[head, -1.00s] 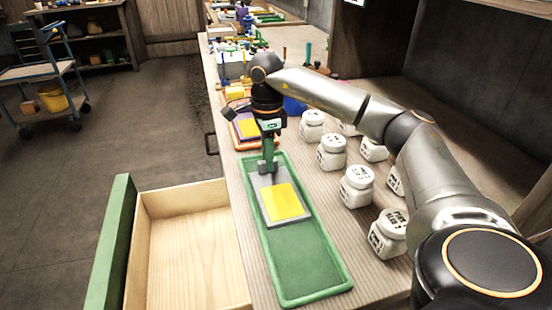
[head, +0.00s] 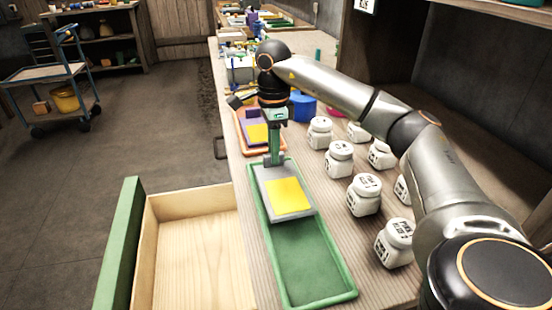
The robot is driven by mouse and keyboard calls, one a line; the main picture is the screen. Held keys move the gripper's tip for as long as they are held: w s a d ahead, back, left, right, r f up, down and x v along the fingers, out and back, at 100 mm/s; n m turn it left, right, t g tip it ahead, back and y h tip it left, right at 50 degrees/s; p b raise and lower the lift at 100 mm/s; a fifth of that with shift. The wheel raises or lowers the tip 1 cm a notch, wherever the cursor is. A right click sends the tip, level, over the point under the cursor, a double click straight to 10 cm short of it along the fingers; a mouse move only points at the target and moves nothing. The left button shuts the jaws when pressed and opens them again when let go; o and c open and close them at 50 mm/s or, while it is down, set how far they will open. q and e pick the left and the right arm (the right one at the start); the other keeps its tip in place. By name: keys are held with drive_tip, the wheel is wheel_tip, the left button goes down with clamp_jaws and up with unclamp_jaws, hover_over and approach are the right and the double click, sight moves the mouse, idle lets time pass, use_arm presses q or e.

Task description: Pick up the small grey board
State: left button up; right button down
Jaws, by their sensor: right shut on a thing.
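The small grey board (head: 262,183) bears a yellow square (head: 288,196) and is over the far end of a green tray (head: 350,292). My right gripper (head: 275,161) points down and is shut on the board's far edge. The board looks slightly raised from the tray floor, though the gap under it is hard to see. The fingertips partly hide the board's far edge. My left gripper is out of view.
Several white lidded jars (head: 364,195) stand right of the tray. An open wooden drawer (head: 200,250) with a green front is at the left. An orange tray (head: 241,128) with a purple and yellow piece lies just beyond. A blue container (head: 303,107) stands behind the arm.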

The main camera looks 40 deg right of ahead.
drive_tip(key=w+a+r+p, duration=0.3)
drive_tip(key=w+a+r, duration=0.6)
drive_tip(key=shift+w+a, duration=0.25)
drive_tip(key=shift+a, duration=0.15)
